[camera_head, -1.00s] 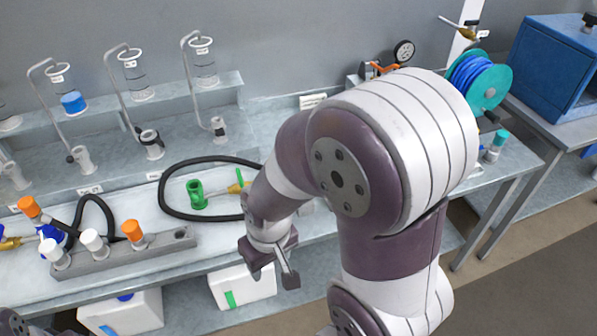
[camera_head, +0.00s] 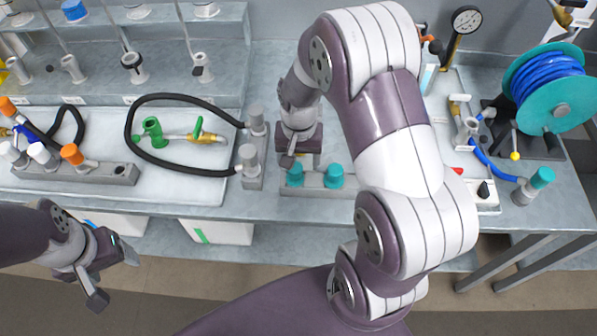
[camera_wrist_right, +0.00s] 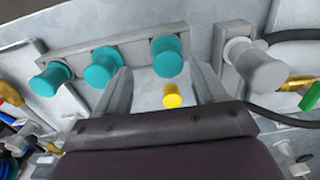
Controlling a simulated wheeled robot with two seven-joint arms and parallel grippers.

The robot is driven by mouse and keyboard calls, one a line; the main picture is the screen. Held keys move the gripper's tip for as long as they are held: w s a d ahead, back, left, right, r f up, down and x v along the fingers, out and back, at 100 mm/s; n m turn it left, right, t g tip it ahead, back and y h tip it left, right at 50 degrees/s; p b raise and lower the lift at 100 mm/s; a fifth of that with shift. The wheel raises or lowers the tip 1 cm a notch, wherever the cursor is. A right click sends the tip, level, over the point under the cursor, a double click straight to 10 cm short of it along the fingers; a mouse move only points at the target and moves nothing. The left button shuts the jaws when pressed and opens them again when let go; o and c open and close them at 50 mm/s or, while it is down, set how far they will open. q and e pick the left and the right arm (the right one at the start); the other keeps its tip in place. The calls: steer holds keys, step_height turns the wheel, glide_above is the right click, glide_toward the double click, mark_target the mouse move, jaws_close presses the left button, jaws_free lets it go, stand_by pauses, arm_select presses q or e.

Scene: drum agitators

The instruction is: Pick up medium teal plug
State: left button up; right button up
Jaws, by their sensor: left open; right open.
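Three teal plugs stand in a grey rack (camera_wrist_right: 135,60): a right one (camera_wrist_right: 167,57), a middle one (camera_wrist_right: 102,66) and a left one (camera_wrist_right: 49,78). Two of them show in the head view, one at left (camera_head: 294,175) and one beside it (camera_head: 333,175); my right arm hides the rest of the rack. I cannot tell surely which is medium. My right gripper (camera_head: 297,160) is open and empty above the rack's left end. In the wrist view the right teal plug appears between its fingertips, apart from them. My left gripper (camera_head: 116,278) is open and empty before the bench.
A black hose loop (camera_head: 130,137) lies further left, near an orange-and-white plug rack (camera_head: 95,172). Another teal-capped part (camera_head: 541,178) stands at right by the blue hose reel (camera_head: 547,80).

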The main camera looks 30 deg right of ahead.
mark_target(295, 167)
steer(key=f, duration=0.2)
steer(key=a+f, duration=0.1)
steer(key=f, duration=0.1)
steer(key=shift+w+p, duration=0.4)
steer(key=shift+w+f, duration=0.1)
steer(key=shift+f, duration=0.2)
steer(key=shift+d+f, duration=0.1)
steer(key=shift+d, duration=0.15)
steer(key=c, duration=0.9)
steer(key=shift+a, duration=0.15)
steer(key=shift+c, duration=1.3)
arm_select(q)
steer(key=shift+w+a+r, duration=0.1)
steer(key=shift+a+r, duration=0.2)
steer(key=shift+a, duration=0.25)
